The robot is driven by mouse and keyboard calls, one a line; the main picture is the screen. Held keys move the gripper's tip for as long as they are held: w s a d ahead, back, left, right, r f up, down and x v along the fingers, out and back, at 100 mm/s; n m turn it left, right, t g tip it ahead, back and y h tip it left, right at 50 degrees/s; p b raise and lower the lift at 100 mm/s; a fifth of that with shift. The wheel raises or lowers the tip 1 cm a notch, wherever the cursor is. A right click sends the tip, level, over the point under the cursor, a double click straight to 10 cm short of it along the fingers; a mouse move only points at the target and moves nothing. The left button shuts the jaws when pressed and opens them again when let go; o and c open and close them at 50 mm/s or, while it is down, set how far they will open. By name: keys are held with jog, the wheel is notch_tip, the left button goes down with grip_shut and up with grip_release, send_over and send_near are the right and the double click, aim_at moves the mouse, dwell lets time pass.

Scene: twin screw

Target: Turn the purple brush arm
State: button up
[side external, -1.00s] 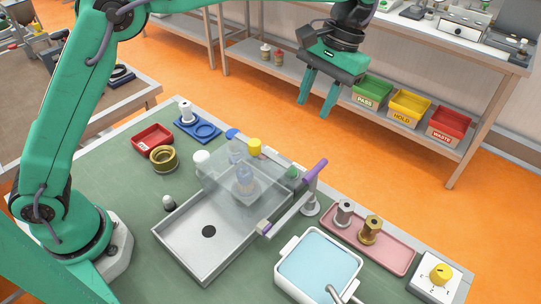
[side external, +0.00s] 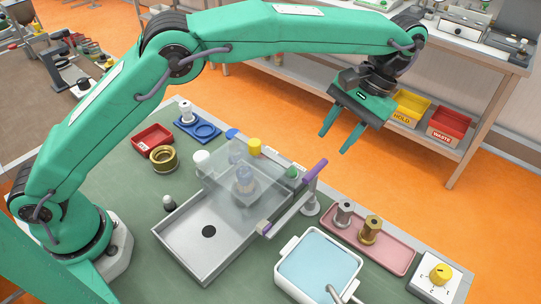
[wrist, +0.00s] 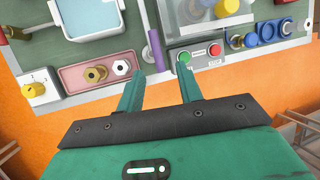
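The purple brush arm (side external: 315,170) stands tilted on a grey post at the right end of the clear-covered metal tray. It also shows in the wrist view (wrist: 156,50), between and beyond my fingertips, a little left of their middle. My gripper (side external: 334,143) is open and empty. It hangs above and beyond the bench's far edge, up and to the right of the purple arm and apart from it. In the wrist view, my gripper (wrist: 160,77) shows two green fingers spread wide with nothing between them.
A clear cover (side external: 235,175) stands over the metal tray (side external: 190,245). A pink tray (side external: 395,258) with metal nuts lies right of the purple arm. A blue-filled basin (side external: 318,265) is in front. Green and red buttons (wrist: 200,54) sit beside the purple arm.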

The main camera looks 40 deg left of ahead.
aim_at(316, 168)
jog(key=shift+x, duration=3.55)
jog(key=shift+s+d, duration=0.15)
jog(key=shift+d, duration=0.05)
grip_shut()
